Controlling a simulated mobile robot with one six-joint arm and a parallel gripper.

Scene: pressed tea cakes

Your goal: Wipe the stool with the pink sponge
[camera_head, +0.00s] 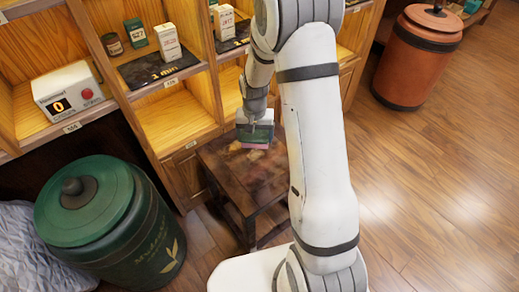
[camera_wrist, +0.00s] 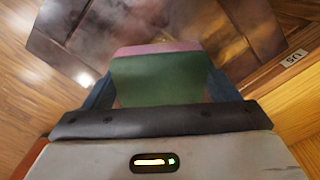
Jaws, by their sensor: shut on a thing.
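The stool (camera_head: 268,184) is a low dark brown wooden one with a square top and a lower shelf. Its top is mottled, with a pale patch near the sponge; the top also shows in the wrist view (camera_wrist: 95,38). The pink sponge (camera_head: 256,146) has a green side and a pink layer at its lower edge. In the wrist view the sponge (camera_wrist: 160,80) shows mostly its green face, with the pink strip at the far edge. My gripper (camera_head: 254,125) is shut on the sponge, over the back part of the stool top. I cannot tell whether the sponge touches the wood.
A wooden shelf unit (camera_head: 173,122) with boxes, a tin and a red-button device (camera_head: 68,90) stands behind the stool. A green lidded canister (camera_head: 155,240) stands at left, close to the stool. An orange canister (camera_head: 412,62) stands far right.

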